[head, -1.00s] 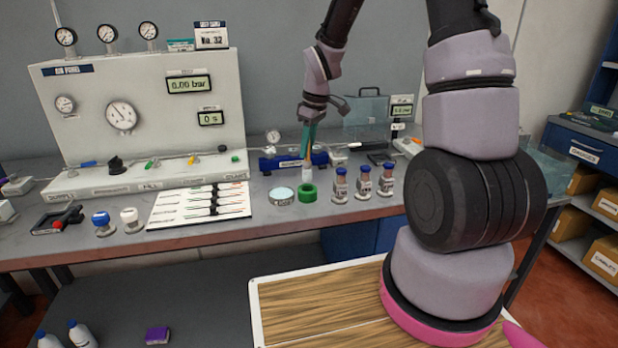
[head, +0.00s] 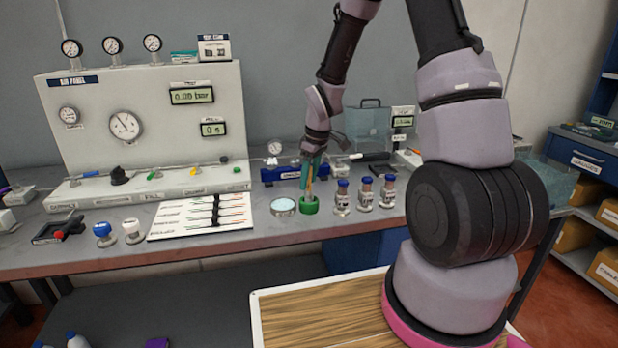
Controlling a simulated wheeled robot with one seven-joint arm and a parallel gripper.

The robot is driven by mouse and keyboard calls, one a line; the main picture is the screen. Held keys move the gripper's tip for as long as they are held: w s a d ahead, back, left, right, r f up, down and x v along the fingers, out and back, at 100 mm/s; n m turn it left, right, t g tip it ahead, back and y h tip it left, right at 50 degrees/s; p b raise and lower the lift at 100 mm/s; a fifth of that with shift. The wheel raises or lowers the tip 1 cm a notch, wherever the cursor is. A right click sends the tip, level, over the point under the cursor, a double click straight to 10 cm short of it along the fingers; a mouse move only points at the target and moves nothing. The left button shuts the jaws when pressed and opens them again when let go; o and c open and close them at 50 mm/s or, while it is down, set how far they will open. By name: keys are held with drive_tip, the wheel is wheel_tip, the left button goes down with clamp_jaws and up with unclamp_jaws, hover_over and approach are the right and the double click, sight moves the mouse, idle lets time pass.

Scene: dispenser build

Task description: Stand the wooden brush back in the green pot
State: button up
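The green pot (head: 309,207) stands on the grey bench, just right of a round dish with a pale top. The wooden brush (head: 309,188) stands in the pot, close to upright, with its lower end hidden inside the rim. My gripper (head: 310,172) points down over the pot. Its teal fingers look spread, one on each side of the brush handle, with a gap between them. The handle's upper part is partly hidden by the fingers.
Several blue-capped bottles (head: 365,194) stand close to the pot's right. The round dish (head: 283,207) is close on its left. A blue device (head: 290,171) sits behind, and a white card (head: 201,215) lies farther left. The bench's front strip is clear.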

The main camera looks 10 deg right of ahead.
drive_tip(key=s+d+r+m+t, duration=0.1)
drive_tip(key=s+d+r+m, duration=0.3)
drive_tip(key=r, duration=0.9)
drive_tip(key=s+r+m+t, duration=0.2)
drive_tip(key=s+r, duration=0.4)
drive_tip(key=r, duration=0.6)
drive_tip(key=s+d+r+m+t, duration=0.1)
drive_tip(key=s+r+m, duration=0.2)
drive_tip(key=s, duration=0.3)
drive_tip(key=s+r+m+t, duration=0.1)
drive_tip(key=s+r+m, duration=0.2)
drive_tip(key=s, duration=0.3)
drive_tip(key=shift+s+d+r+m+t, duration=0.2)
drive_tip(key=shift+d+r+m+t, duration=0.15)
drive_tip(key=shift+m, duration=0.25)
